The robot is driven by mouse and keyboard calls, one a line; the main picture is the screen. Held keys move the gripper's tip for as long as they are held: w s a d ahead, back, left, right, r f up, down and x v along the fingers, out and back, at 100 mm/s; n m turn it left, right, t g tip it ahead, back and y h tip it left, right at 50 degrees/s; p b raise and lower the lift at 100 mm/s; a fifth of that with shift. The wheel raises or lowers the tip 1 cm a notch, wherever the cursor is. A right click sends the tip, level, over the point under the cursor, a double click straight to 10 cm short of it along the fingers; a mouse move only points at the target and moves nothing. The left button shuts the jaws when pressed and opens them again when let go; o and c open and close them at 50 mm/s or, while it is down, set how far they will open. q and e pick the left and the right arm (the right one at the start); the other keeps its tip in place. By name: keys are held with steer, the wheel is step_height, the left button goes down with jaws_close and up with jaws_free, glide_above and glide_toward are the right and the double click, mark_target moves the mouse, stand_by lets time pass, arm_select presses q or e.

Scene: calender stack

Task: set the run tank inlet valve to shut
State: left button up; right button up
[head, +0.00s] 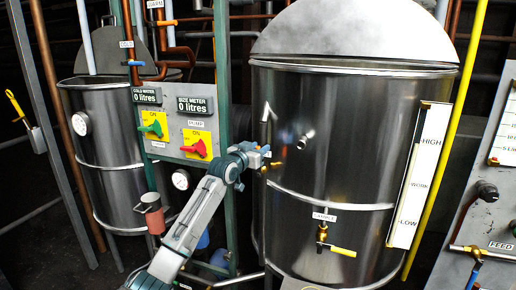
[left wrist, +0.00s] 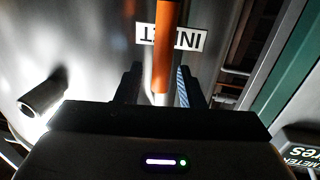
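The run tank (head: 345,150) is the large steel cylinder right of centre in the head view. My left gripper (head: 266,158) is at its left side, at mid height. In the left wrist view an upside-down INLET label (left wrist: 190,39) is on the tank, partly covered by an orange bar (left wrist: 162,45) that looks like the inlet valve's handle. The bar runs down between the two dark fingers of my left gripper (left wrist: 164,88), with gaps showing beside it. The fingers look open around it; contact cannot be made out. The valve body is hidden. My right gripper is not in view.
A control panel (head: 183,155) with a green and a red switch stands left of my gripper, beside a green post (head: 223,70). A sample valve (head: 322,236) with a yellow handle is low on the tank. A short steel pipe stub (left wrist: 42,94) sticks out near the gripper.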

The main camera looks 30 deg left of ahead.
arm_select(q)
jaws_close()
